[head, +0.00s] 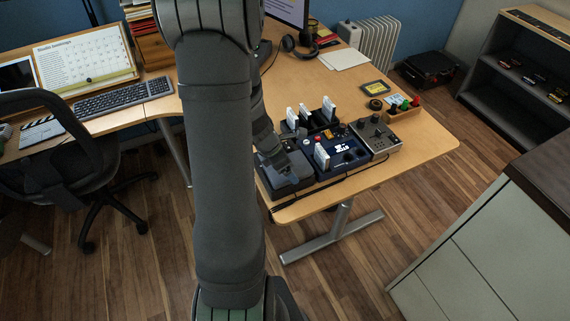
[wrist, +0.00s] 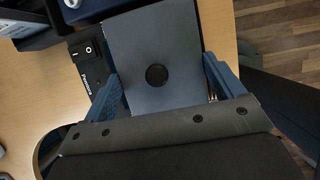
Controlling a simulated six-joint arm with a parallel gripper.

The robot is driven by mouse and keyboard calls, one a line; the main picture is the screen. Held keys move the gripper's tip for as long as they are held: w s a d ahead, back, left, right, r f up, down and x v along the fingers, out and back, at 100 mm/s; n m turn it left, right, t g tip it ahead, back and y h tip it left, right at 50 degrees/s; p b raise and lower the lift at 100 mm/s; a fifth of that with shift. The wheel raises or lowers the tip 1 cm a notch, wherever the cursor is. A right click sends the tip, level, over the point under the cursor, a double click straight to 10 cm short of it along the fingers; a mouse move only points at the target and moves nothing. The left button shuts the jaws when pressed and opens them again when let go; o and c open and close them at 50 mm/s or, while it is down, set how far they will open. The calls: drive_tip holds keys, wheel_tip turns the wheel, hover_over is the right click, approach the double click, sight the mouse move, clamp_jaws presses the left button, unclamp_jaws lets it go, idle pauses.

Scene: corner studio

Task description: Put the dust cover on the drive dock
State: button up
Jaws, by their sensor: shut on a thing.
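My gripper (wrist: 163,88) is shut on a flat dark grey-blue panel with a round black knob, which looks like the dust cover (wrist: 160,40); its blue fingers sit at the panel's two sides.
More white blocks (head: 328,108) stand in black holders behind. A grey box with knobs (head: 377,136) sits at the right.

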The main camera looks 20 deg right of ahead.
drive_tip(key=shift+f, duration=0.65)
idle(0.7)
drive_tip(key=o, duration=0.7)
drive_tip(key=v, duration=1.1)
idle(0.4)
drive_tip(key=shift+x, duration=4.55)
